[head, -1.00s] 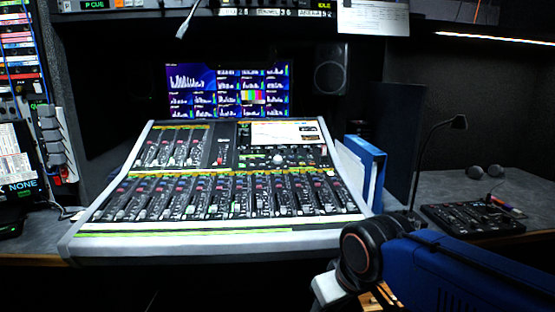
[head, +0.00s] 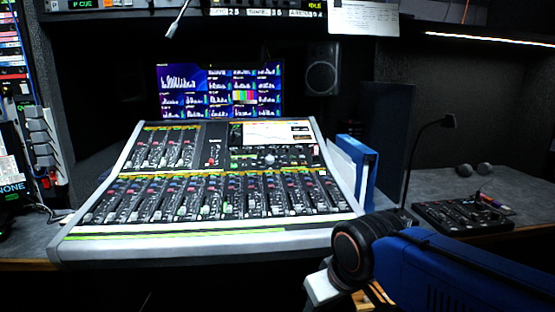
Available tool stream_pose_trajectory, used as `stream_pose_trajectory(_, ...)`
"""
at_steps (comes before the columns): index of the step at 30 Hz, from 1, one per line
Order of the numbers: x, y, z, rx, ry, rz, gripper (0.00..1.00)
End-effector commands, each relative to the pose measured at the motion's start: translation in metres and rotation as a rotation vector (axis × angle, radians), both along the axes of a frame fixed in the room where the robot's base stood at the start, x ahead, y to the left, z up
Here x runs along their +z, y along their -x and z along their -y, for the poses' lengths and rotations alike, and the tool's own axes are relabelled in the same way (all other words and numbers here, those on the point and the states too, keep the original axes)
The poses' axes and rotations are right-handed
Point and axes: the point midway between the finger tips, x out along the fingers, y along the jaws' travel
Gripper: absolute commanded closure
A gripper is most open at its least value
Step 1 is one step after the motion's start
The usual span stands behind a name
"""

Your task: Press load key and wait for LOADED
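My gripper is not in view. I cannot make out a key marked load or a LOADED readout. The mixing console (head: 210,237) stands in the middle with several faders and a lit screen (head: 270,133).
A monitor (head: 218,90) and speaker (head: 320,77) stand behind the console. A blue binder (head: 364,150) is at its right. A black control box (head: 463,217) and gooseneck lamp (head: 448,120) are on the right desk. A blue body with a dark round part fills the lower right.

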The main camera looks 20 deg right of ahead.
Motion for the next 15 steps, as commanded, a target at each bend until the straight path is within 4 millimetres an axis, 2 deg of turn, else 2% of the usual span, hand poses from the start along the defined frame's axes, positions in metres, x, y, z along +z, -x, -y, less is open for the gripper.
stream_pose_trajectory(2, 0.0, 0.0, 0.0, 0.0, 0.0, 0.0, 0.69)
stream_pose_trajectory(4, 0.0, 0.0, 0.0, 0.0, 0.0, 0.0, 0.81)
stream_pose_trajectory(6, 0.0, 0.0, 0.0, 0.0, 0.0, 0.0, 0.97)
stream_pose_trajectory(7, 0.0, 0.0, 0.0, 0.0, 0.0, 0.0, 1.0)
stream_pose_trajectory(15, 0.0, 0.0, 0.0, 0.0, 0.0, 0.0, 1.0)
